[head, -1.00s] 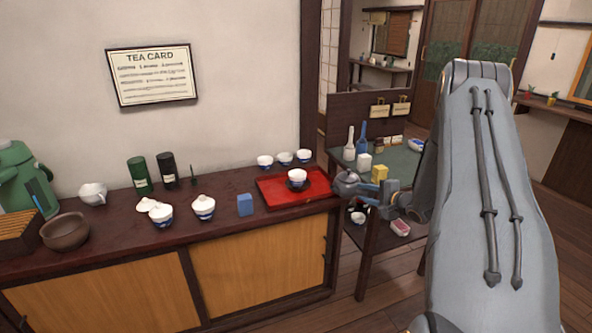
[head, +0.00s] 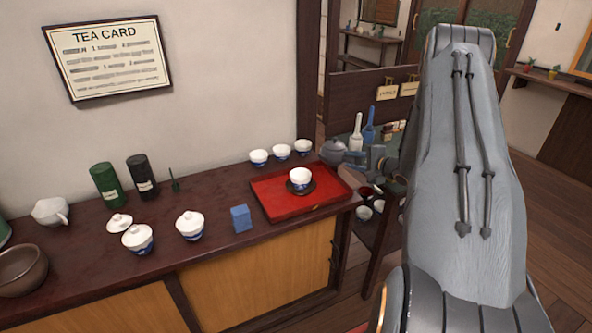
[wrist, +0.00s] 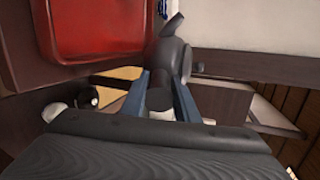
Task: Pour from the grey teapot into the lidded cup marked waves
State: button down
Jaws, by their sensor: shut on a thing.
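My gripper (head: 352,158) is shut on the grey teapot (head: 334,152), by its handle side as far as I can tell. The teapot is held near the red tray's back right corner. In the wrist view the teapot (wrist: 168,60) sits between the blue fingers (wrist: 160,90), its spout pointing toward the top. A loose white lid (head: 119,223) lies behind the left cup. The patterns are too small to tell which shows waves.
A red tray (head: 275,208) holds a cup (head: 300,178) on a dark saucer. Several small cups (head: 281,151) stand behind it. A blue block (head: 240,218), green canister (head: 107,185), black canister (head: 142,177) and brown bowl (head: 22,270) are on the counter. Clear counter lies in front of the cups.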

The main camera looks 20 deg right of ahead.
jog(key=shift+s+d+r, duration=0.1)
jog(key=shift+s, duration=0.05)
jog(key=shift+s+a+n+t+h+b, duration=0.15)
jog(key=shift+a+n+h+b, duration=0.05)
jog(key=shift+a+n+b, duration=0.25)
jog(key=shift+s+a+n+t+h+b, duration=0.15)
jog(key=shift+a+n+h+b, duration=0.05)
jog(key=shift+a+n+b, duration=0.25)
jog(key=a+r+n, duration=0.1)
jog(key=s+a+r+h+b, duration=0.1)
jog(key=a, duration=0.1)
jog(key=a+r+n+t, duration=0.1)
jog(key=shift+s+a+r+n+b, duration=0.1)
jog(key=shift+s+a+n+b, duration=0.2)
jog(key=shift+b, duration=0.1)
jog(key=shift+s+a+r+n+h, duration=0.15)
jog(key=shift+a+r+n+h, duration=0.2)
jog(key=shift+r, duration=0.1)
dwell(0.7)
jog(key=shift+w+d+r, duration=0.25)
dwell(0.4)
jog(key=shift+s+d+r, duration=0.1)
jog(key=shift+r, duration=0.15)
dwell(0.5)
jog(key=shift+a+r+n+t+b, duration=0.25)
jog(key=shift+n+t+b, duration=0.15)
jog(key=shift+n+b, duration=0.2)
dwell(1.0)
